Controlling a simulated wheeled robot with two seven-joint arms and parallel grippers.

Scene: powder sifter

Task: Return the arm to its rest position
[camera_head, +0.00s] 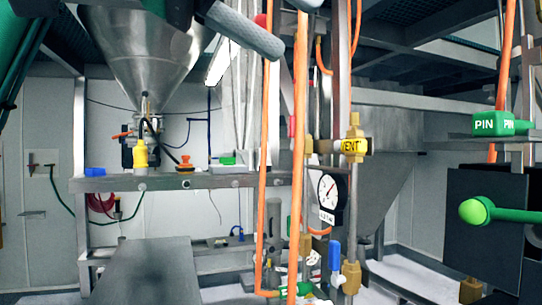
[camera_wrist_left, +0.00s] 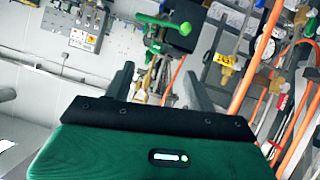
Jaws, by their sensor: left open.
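My left arm comes in at the top left of the head view, with a green link (camera_head: 22,62) at the edge. A green-handled valve fitting (camera_wrist_left: 155,45) shows beyond the gap. My right gripper is not in view.
Orange pipes (camera_head: 299,130) stand upright near the gripper. A yellow-tagged vent valve (camera_head: 353,146) and a gauge (camera_head: 331,192) are right of them. A steel hopper (camera_head: 140,50) stands at the left. A green ball-ended handle (camera_head: 478,210) sticks out at the right.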

